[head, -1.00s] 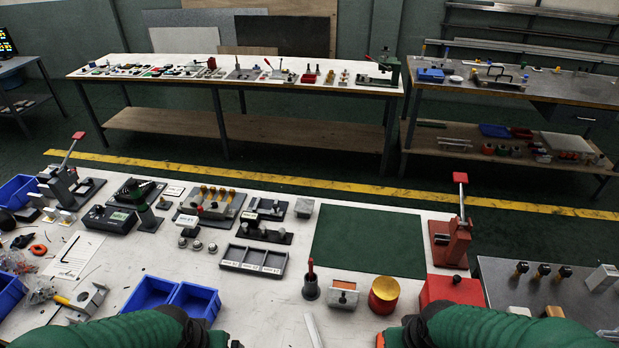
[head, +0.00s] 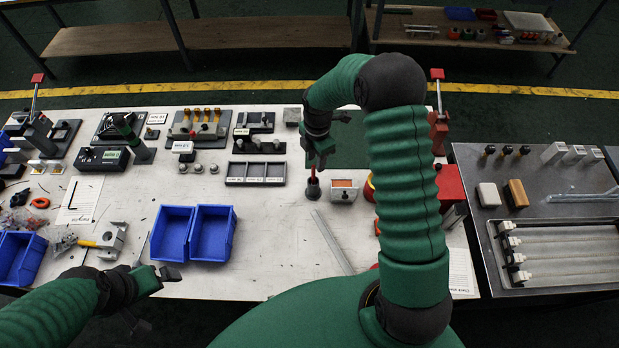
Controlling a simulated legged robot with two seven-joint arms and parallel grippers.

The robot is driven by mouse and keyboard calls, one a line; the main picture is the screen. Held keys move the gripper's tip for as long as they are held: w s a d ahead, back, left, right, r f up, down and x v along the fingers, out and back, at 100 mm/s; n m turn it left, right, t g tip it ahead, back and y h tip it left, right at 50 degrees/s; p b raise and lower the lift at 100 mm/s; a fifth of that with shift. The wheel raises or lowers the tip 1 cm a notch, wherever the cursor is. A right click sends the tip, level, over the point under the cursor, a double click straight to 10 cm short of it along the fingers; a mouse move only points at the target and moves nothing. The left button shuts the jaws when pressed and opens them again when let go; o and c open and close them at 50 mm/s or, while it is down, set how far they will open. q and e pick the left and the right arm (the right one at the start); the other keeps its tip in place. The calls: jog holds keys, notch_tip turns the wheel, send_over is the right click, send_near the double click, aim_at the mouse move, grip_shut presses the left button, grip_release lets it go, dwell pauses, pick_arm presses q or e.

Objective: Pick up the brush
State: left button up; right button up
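The brush (head: 313,176) shows as a thin red handle standing upright in a small dark grey pot (head: 312,190) on the white table. Its lower end is hidden inside the pot. My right gripper (head: 317,162) points down right over the pot, with its fingertips at the top of the red handle. I cannot tell whether its fingers are closed on the handle. My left gripper (head: 170,273) is low at the front left, over the table's front edge, away from the brush. Its finger opening is unclear.
A small box with an orange top (head: 343,190) stands right of the pot. A red and yellow round container is partly hidden behind my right arm. A metal strip (head: 332,242) lies in front. Blue bins (head: 212,233) and a slotted grey tray (head: 256,173) are left.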

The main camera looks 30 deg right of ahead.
send_over(313, 180)
jog(key=d, duration=0.2)
notch_tip(313, 180, down, 4)
jog(key=f, duration=0.2)
jog(key=f+p, duration=0.1)
jog(key=f, duration=0.1)
jog(key=a+f+p, duration=0.1)
jog(key=f, duration=0.1)
jog(key=shift+w+f, duration=0.25)
jog(key=shift+d, duration=0.15)
jog(key=shift+c, duration=1.2)
jog(key=shift+s, duration=0.1)
jog(key=shift+c, duration=1.4)
jog(key=shift+a+r, duration=0.1)
jog(key=shift+a, duration=0.1)
jog(key=shift+c, duration=1.1)
pick_arm(q)
jog(key=shift+w+a+r, duration=0.25)
jog(key=shift+a+r, duration=0.05)
jog(key=shift+r, duration=0.25)
jog(key=shift+w+a+r, duration=0.25)
jog(key=shift+r, duration=0.25)
pick_arm(e)
jog(key=shift+w+a, duration=0.2)
jog(key=shift+a, duration=0.15)
grip_shut()
